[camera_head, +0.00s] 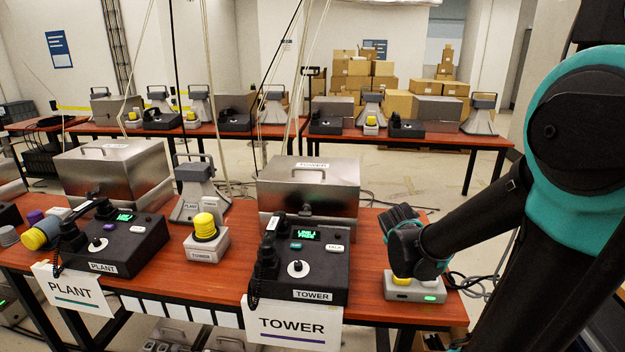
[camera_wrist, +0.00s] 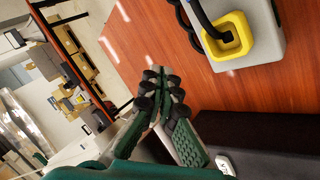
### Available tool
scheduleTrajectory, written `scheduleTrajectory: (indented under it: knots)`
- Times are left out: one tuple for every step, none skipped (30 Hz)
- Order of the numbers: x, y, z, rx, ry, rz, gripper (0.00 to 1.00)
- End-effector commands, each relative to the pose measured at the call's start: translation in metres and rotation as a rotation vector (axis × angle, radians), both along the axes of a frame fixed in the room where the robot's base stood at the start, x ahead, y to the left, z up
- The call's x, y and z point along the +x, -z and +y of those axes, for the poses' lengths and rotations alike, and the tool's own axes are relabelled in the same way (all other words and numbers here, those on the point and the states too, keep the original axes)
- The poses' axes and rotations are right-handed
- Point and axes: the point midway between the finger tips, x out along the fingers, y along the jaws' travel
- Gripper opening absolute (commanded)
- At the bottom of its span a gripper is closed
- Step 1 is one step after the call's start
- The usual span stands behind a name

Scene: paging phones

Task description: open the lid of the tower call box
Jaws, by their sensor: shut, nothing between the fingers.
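The tower call box (camera_head: 308,205) is a brushed-metal box with a TOWER label and a handle on its top. Its lid (camera_head: 305,172) is down, and a dark latch shows on its front. It stands at the back of the near table, behind the black TOWER phone console (camera_head: 312,270). My gripper (camera_head: 397,220) is to the right of the box, apart from it, above the table's right end. In the wrist view my gripper (camera_wrist: 157,84) has its fingers together with nothing between them. I cannot make out the lid in the wrist view.
A grey unit with a green light (camera_head: 414,290) sits below my gripper. A yellow-topped TOWER button box (camera_head: 205,240) and a grey PLANT horn (camera_head: 198,190) stand left. The PLANT metal box (camera_head: 115,175) is farther left. Cords hang above the table (camera_head: 372,255).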

Motion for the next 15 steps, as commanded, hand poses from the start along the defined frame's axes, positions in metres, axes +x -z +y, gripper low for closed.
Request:
scheduleTrajectory:
  knots:
    - [0.013,-0.004,0.007,-0.067,-0.054,-0.010,0.00]
    - [0.020,-0.006,0.010,-0.114,-0.089,-0.016,0.00]
    - [0.030,-0.010,0.015,-0.186,-0.140,-0.024,0.00]
    - [0.038,-0.013,0.020,-0.246,-0.182,-0.030,0.00]
    - [0.047,-0.016,0.026,-0.314,-0.228,-0.038,0.00]
    - [0.059,-0.021,0.036,-0.416,-0.294,-0.048,0.00]
    - [0.068,-0.025,0.045,-0.496,-0.346,-0.055,0.00]
    - [0.076,-0.029,0.054,-0.580,-0.396,-0.063,0.00]
    - [0.086,-0.034,0.068,-0.697,-0.461,-0.072,0.00]
    - [0.093,-0.038,0.079,-0.786,-0.507,-0.080,0.00]
    - [0.099,-0.043,0.091,-0.875,-0.552,-0.088,0.00]
    - [0.106,-0.049,0.108,-0.997,-0.609,-0.099,0.00]
    - [0.111,-0.053,0.122,-1.088,-0.648,-0.109,0.00]
    - [0.115,-0.057,0.137,-1.182,-0.685,-0.116,0.00]
    - [0.118,-0.062,0.157,-1.306,-0.728,-0.128,0.00]
